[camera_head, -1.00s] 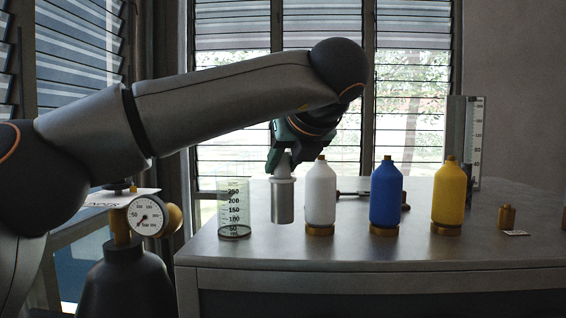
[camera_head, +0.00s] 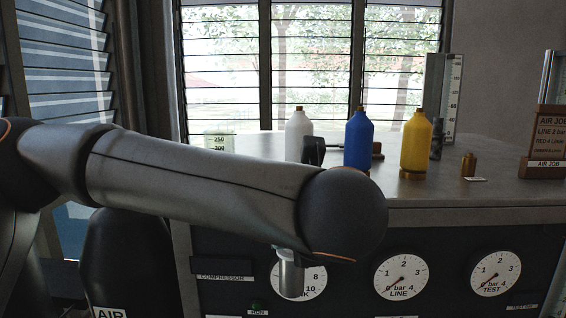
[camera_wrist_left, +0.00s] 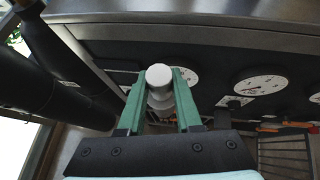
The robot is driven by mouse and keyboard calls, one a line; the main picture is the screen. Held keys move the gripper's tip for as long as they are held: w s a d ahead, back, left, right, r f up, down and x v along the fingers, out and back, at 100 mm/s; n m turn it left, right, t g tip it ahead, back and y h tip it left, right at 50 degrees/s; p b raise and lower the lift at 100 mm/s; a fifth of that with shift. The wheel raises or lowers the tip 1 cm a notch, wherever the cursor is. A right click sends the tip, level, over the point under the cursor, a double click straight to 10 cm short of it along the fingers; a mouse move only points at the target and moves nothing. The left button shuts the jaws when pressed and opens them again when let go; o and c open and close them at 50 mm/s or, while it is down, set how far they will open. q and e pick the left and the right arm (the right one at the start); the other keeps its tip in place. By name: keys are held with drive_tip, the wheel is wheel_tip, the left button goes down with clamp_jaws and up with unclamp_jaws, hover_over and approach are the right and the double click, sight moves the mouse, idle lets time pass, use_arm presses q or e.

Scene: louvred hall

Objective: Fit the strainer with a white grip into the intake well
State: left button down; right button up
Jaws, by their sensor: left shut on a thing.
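My left gripper (camera_wrist_left: 159,95) is shut on the strainer, its green fingers on either side of the white grip (camera_wrist_left: 159,76). The strainer's metal cylinder (camera_head: 291,277) hangs upright below my left arm in the head view, in front of the bench's gauge panel. The arm hides the gripper and the grip in that view. I cannot make out the intake well in either view. My right gripper is not in view.
White (camera_head: 299,130), blue (camera_head: 358,140) and yellow (camera_head: 416,141) bottles, a measuring cup (camera_head: 220,142) and a brass weight (camera_head: 468,165) stand on the bench top (camera_head: 450,190). A sign (camera_head: 545,135) stands right. A dark air cylinder (camera_head: 125,255) stands left.

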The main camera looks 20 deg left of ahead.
use_arm(q)
drive_tip(key=s+d+f+m+h, duration=0.1)
drive_tip(key=s+d+f, duration=0.1)
drive_tip(key=f, duration=0.5)
drive_tip(key=s+d+f+m, duration=0.1)
drive_tip(key=s+d+f, duration=0.2)
drive_tip(key=s+f, duration=0.2)
wheel_tip(320, 180, down, 3)
drive_tip(key=shift+s+d+r+t+h, duration=0.15)
drive_tip(key=shift+s+d+t+h, duration=0.15)
drive_tip(key=shift+d+t+h, duration=0.1)
